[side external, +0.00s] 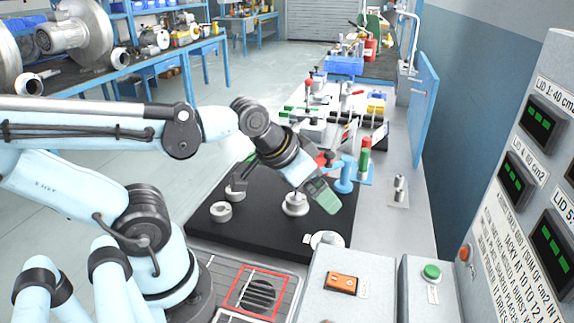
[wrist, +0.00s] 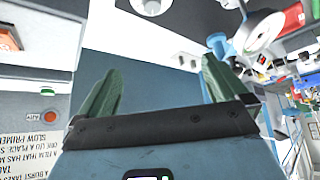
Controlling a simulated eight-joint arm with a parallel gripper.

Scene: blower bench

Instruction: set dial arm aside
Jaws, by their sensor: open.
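My gripper (side external: 324,197) is over the right part of the black mat (side external: 265,236), its green fingers pointing down and to the right. In the wrist view its two green fingers (wrist: 158,80) are spread with nothing between them. I cannot tell for certain which thing is the dial arm. A blue post (side external: 344,180) stands just right of my gripper, with a red part (side external: 325,159) beside its top, partly behind my wrist. In the wrist view a round white-faced piece (wrist: 258,32) shows at the upper right, beside a blue post (wrist: 218,45), outside the fingers.
White round pieces (side external: 295,206) (side external: 221,212) stand on the mat, and a white disc (side external: 327,239) lies near its front edge. A green and red cylinder (side external: 364,163) stands right of the post. Grey control boxes (side external: 350,262) are in front; a display panel (side external: 520,190) is at right.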

